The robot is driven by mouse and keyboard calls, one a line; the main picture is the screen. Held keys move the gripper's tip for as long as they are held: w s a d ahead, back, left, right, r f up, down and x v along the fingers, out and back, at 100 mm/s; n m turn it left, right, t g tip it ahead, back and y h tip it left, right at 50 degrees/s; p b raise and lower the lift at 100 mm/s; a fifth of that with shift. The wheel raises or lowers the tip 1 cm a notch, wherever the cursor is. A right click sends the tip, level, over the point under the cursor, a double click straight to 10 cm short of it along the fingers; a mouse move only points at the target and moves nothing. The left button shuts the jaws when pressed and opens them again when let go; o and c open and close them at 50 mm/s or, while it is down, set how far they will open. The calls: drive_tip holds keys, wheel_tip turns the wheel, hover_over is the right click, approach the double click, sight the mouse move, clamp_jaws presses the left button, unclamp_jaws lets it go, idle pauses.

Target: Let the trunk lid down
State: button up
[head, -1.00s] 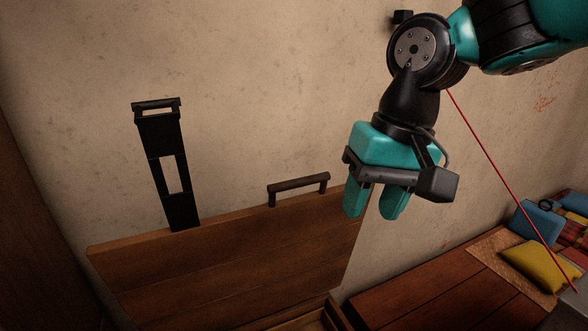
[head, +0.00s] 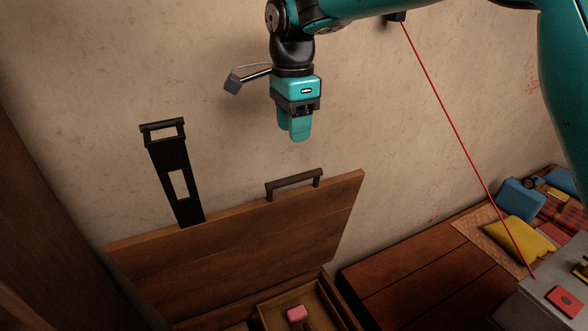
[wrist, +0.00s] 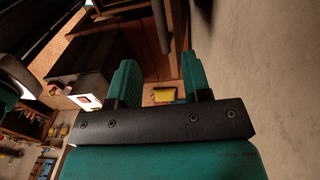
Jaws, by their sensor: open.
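The brown plank trunk lid (head: 240,245) stands raised in front of the wall in the head view. Its dark bar handle (head: 294,183) sits on the lid's top edge. A black strap-like piece with cut-outs (head: 172,165) rises from the same edge, left of the handle. My gripper (head: 294,136) hangs above the handle, fingers pointing down, apart from it and empty. In the wrist view its two teal fingers (wrist: 160,65) stand apart. The open trunk's inside (head: 290,298) shows partly below the lid, the rest cut off by the frame.
A pink-topped thing (head: 297,313) lies inside the trunk. A low wooden bench (head: 400,275) stands to the right, with a yellow cushion (head: 518,236) and a blue cushion (head: 520,198) beyond. A thin red line (head: 460,140) slants down across the right. The wall is close behind the lid.

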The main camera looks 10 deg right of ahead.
sight(294, 176)
wheel_tip(294, 176, down, 11)
drive_tip(key=shift+s+r+p, duration=0.1)
drive_tip(key=shift+s+p, duration=0.05)
drive_tip(key=shift+p, duration=0.85)
clamp_jaws()
